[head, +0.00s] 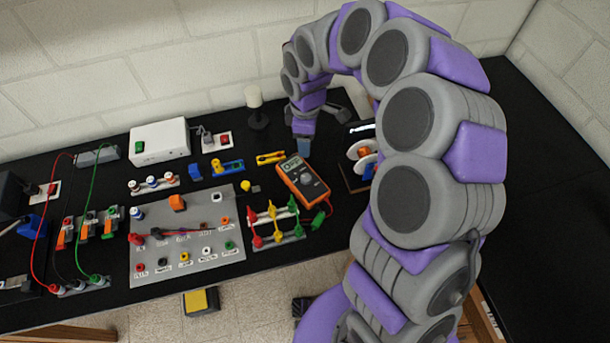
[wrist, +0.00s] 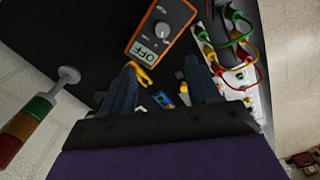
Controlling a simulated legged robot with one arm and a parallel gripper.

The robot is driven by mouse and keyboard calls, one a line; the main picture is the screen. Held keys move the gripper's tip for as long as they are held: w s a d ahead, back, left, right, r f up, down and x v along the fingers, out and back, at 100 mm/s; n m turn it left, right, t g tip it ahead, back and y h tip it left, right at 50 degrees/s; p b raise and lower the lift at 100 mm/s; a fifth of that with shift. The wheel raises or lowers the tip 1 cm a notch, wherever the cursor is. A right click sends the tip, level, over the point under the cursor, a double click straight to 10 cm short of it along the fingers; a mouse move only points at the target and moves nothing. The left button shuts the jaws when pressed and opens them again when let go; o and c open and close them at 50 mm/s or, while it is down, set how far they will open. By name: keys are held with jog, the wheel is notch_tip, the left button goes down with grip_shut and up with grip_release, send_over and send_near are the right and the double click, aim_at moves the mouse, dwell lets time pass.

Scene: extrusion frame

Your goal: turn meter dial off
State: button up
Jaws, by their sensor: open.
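The meter (head: 303,180) is an orange-edged handheld unit with a dark face, lying on the black bench. Its round dial (head: 307,180) sits mid-face with a pale pointer. In the wrist view the meter (wrist: 138,28) is at the top, and its display (wrist: 143,51) appears to read OFF. The dial (wrist: 163,31) shows there too. My gripper (head: 303,147) is just behind the meter's display end, apart from the dial. In the wrist view my gripper's (wrist: 162,84) two dark fingers are spread with nothing between them gripped.
Red, yellow and green leads (head: 272,226) stand on a rack left of the meter. A yellow clip-like part (head: 270,157) lies left of my gripper. A spool stand (head: 362,158) is close on the right. A grey socket panel (head: 187,232) fills the bench further left.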

aim_at(305, 176)
notch_tip(305, 176, down, 17)
jog(key=m+b, duration=0.4)
jog(key=m, duration=0.6)
jog(key=shift+a+f+b, duration=0.1)
jog(key=shift+b, duration=0.3)
